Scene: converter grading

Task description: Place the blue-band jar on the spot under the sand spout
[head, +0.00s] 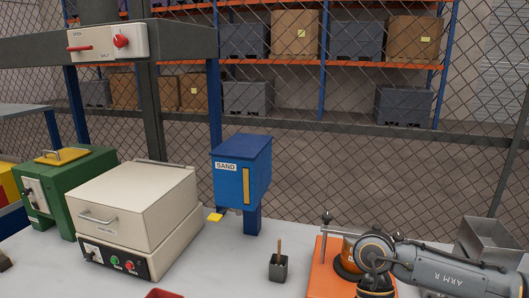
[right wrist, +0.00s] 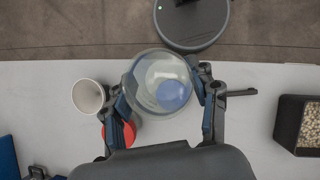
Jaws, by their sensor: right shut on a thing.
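The blue sand dispenser (head: 238,178), labelled SAND, stands on the white table in the head view. A yellow tab (head: 215,217) sticks out low at its front left. The table below that tab looks bare, and I see no marked spot there. In the right wrist view my right gripper (right wrist: 165,95) is shut on a clear round jar (right wrist: 143,78), with a finger on each side. A blue patch shows in or through the jar; I cannot make out a full band. In the head view my right arm comes in at lower right; its fingertips and the jar are not visible there. My left gripper is not in view.
A cream oven (head: 135,205) and a green box (head: 75,185) stand left of the dispenser. A white cup (right wrist: 88,96) and a pellet bin (right wrist: 298,124) flank the jar.

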